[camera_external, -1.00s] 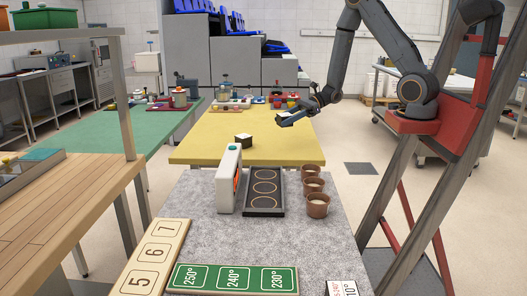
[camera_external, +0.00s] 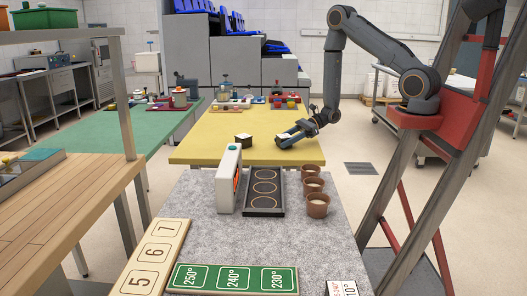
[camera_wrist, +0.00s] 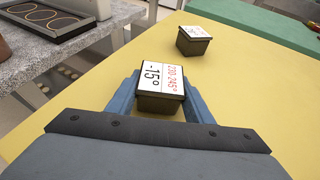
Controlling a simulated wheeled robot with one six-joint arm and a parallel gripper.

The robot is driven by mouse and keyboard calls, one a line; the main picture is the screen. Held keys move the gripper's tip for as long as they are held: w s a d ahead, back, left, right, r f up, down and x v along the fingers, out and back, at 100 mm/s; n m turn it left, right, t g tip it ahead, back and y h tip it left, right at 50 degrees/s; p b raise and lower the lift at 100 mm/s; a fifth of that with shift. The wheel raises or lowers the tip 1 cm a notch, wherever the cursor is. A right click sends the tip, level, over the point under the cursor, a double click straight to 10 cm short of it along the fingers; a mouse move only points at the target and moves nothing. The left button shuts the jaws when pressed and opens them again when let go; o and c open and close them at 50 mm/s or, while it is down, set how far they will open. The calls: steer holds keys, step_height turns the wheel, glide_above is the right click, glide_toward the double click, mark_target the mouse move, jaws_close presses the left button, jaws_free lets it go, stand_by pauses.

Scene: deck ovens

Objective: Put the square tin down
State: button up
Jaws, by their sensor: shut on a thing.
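A dark square tin (camera_wrist: 160,78) with a white top label reading "-15°" and "230 245°" is between the blue fingers of my gripper (camera_wrist: 160,88). My gripper is shut on it. In the external view my gripper (camera_external: 286,138) is low over the right front part of the yellow table (camera_external: 205,150), pointing left and down. The held tin looks upright and close to the tabletop; I cannot tell if it touches. A second dark square tin (camera_wrist: 194,41) with a white top stands apart on the yellow table, and it also shows in the external view (camera_external: 243,138).
The grey counter (camera_external: 200,240) in front holds a black tray with rings (camera_external: 250,205), a white upright device (camera_external: 228,180) and brown cups (camera_external: 315,188). Several items stand at the yellow table's far end. A green table (camera_external: 110,130) is at left. The yellow table's middle is clear.

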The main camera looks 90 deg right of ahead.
steer(key=shift+f, duration=0.15)
steer(key=o, duration=1.2)
